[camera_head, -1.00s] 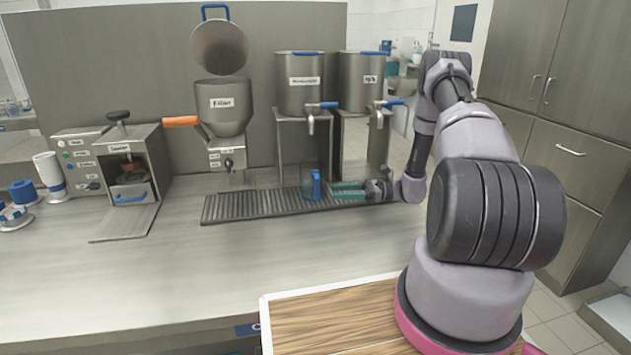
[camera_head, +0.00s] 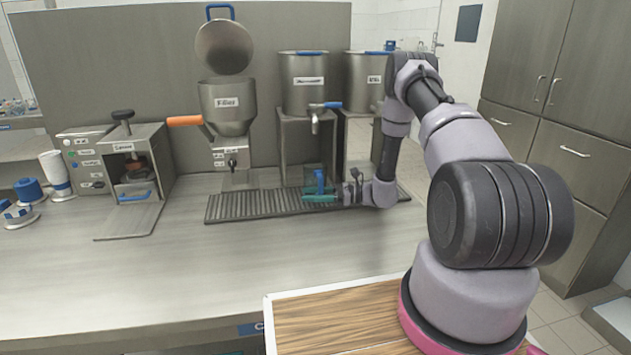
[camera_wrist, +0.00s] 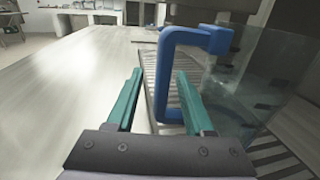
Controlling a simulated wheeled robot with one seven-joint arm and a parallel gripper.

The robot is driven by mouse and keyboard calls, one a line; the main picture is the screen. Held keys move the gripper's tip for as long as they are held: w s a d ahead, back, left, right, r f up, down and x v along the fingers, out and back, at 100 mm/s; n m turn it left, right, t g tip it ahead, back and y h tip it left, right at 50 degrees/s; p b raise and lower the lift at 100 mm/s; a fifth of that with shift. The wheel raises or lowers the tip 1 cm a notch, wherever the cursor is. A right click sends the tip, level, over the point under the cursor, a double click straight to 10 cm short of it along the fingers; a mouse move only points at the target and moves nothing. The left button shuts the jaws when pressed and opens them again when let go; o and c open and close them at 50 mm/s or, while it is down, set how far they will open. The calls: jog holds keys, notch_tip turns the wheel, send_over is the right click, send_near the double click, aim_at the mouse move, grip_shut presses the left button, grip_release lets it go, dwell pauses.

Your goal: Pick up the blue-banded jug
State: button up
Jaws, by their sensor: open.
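The jug (camera_head: 319,178) is clear with a blue handle and stands on the slatted drip tray (camera_head: 250,205) below the middle tap. In the wrist view its blue handle (camera_wrist: 172,75) is large and close, with the see-through body (camera_wrist: 250,85) to its right. My gripper (camera_head: 309,198) is open, its teal fingers level and reaching in at the jug from the right in the head view. In the wrist view the lower part of the handle shows between the fingers (camera_wrist: 160,78), nearer the right one. I cannot tell whether they touch. No separate blue band shows.
Two steel tanks (camera_head: 306,95) on stands rise behind the tray, with a blue-levered tap (camera_head: 315,120) above the jug. A hopper (camera_head: 228,115) with an orange handle stands left. A sealing machine (camera_head: 115,165) is farther left. The counter front (camera_head: 200,270) is clear.

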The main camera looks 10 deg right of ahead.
grip_shut()
dwell(1.4)
